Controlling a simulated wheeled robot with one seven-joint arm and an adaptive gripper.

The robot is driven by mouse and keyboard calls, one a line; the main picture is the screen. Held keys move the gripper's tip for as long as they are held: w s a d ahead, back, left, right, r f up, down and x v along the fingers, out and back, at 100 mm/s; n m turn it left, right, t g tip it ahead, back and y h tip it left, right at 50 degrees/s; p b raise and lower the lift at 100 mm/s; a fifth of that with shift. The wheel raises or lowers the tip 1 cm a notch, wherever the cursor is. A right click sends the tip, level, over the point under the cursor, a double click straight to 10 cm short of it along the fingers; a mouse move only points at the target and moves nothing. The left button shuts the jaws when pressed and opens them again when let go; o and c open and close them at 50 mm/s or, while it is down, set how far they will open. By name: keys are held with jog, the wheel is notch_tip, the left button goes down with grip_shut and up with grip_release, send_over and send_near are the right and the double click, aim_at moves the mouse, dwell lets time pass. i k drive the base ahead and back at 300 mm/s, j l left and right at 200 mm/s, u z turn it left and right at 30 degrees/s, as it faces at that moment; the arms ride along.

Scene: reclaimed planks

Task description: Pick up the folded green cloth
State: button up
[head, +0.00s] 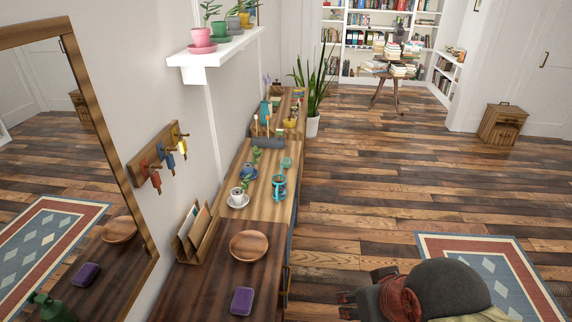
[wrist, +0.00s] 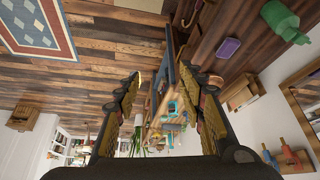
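I cannot make out a folded green cloth in either view. My gripper (head: 345,304) is at the lower right of the head view, over the floor to the right of the long wooden sideboard (head: 207,287). In the wrist view its two fingers (wrist: 161,82) stand wide apart with nothing between them. A purple block-like item (head: 242,301) lies on the near end of the sideboard; it also shows in the wrist view (wrist: 228,47). A green bottle (wrist: 283,20) shows at the upper right of the wrist view.
On the sideboard are a wooden bowl (head: 249,245), a letter rack (head: 197,234), a white cup (head: 237,197) and a teal lantern-like holder (head: 279,188). A mirror (head: 138,205) and a wall shelf (head: 214,49) are at left.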

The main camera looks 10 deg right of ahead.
aim_at(286, 162)
jog(key=i+l, duration=0.2)
jog(key=i, duration=0.4)
jog(key=i+l+z, duration=0.1)
jog(key=i+l, duration=0.15)
jog(key=i, duration=0.4)
jog(key=i+l+z, duration=0.1)
jog(key=i, duration=0.5)
jog(key=i+l, duration=0.2)
jog(key=i, duration=0.45)
